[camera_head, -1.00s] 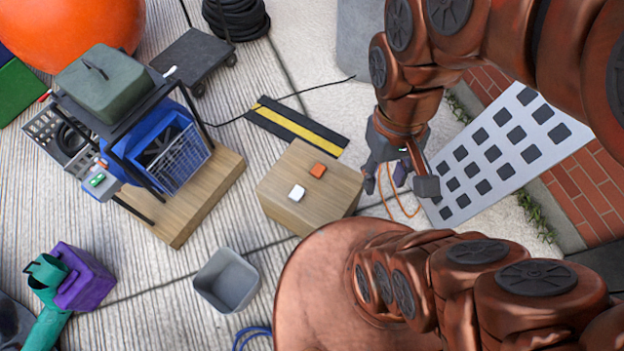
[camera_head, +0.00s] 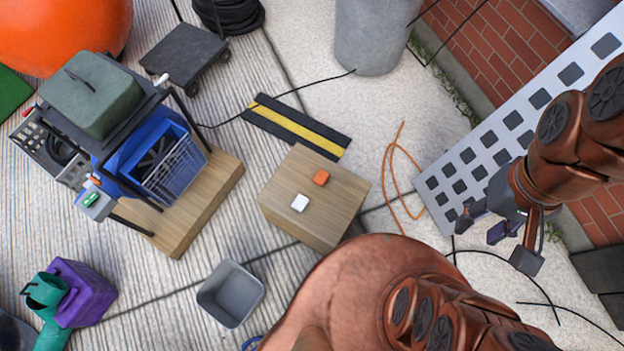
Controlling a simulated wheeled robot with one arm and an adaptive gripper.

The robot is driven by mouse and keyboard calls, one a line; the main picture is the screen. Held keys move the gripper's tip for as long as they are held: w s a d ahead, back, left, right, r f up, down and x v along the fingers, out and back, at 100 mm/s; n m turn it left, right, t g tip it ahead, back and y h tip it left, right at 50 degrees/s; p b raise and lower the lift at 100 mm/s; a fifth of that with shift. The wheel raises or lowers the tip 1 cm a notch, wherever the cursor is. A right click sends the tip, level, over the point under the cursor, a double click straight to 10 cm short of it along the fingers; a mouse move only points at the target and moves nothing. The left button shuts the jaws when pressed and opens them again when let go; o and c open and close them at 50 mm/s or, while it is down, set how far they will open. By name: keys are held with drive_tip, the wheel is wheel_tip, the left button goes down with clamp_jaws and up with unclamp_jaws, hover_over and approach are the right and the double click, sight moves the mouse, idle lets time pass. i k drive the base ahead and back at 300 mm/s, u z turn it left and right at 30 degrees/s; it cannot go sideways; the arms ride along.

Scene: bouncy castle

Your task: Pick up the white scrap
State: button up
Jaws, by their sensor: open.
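The white scrap (camera_head: 300,203) is a small pale block lying on top of a wooden box (camera_head: 286,225). An orange scrap (camera_head: 321,178) lies on the same top, up and to the right of it, with a gap between them. My gripper (camera_head: 487,243) is at the right, in front of a perforated grey panel, well apart from the wooden box. Its dark fingers are spread and hold nothing. Nothing covers the white scrap.
A grey bin (camera_head: 230,294) stands open below the box. A yellow-black strip (camera_head: 297,127) lies behind the box. An orange cord (camera_head: 391,170) lies between box and panel.

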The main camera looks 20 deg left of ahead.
sight(302, 202)
drive_tip(key=k, duration=1.1)
drive_tip(key=u, duration=1.65)
drive_tip(key=i, duration=0.5)
drive_tip(key=z, duration=0.05)
